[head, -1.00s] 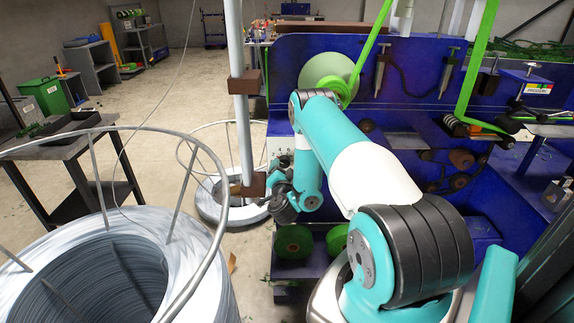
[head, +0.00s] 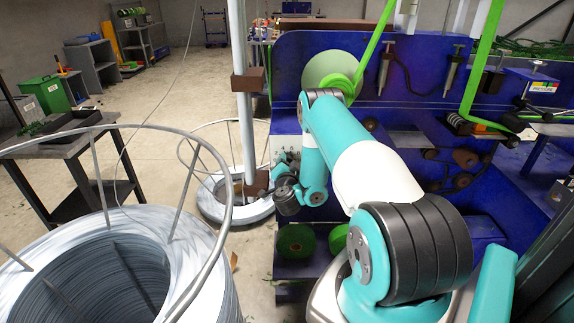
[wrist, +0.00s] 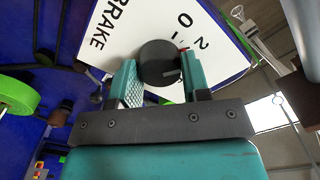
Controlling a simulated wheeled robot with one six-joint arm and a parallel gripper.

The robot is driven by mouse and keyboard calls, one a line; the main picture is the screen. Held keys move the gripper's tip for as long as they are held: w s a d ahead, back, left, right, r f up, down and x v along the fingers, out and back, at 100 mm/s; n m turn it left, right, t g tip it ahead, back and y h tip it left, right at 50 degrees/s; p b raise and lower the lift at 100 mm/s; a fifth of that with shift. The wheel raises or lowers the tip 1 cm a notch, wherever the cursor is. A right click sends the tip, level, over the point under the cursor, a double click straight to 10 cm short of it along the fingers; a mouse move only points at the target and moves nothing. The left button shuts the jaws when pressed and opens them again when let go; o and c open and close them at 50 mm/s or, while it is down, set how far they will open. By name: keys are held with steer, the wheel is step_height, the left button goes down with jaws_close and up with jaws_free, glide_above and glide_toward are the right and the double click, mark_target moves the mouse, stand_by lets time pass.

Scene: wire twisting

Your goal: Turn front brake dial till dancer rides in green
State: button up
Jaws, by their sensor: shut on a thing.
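The brake dial (wrist: 159,62) is a round black knob with a red mark on its right side. It sits on a white panel (wrist: 115,20) printed BRAKE with numerals, tilted in the wrist view. My gripper (wrist: 158,72) is shut on the dial, one finger on each side. In the head view the white panel (head: 285,154) shows beside my forearm, and my wrist hides the dial. I cannot make out the dancer or its green band in either view.
A large wire coil (head: 85,265) with a metal hoop stands at the front left. A grey post (head: 241,110) rises close to my wrist. The blue machine (head: 415,70) with green strand fills the right. Green spools (head: 296,241) sit below my wrist.

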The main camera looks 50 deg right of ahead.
steer(key=shift+f+m, duration=0.1)
steer(key=shift+m, duration=0.2)
steer(key=shift+a+m+b, duration=0.1)
steer(key=shift+m+b, duration=1.15)
steer(key=shift+m, duration=1.45)
steer(key=o, duration=0.9)
steer(key=shift+o, duration=0.2)
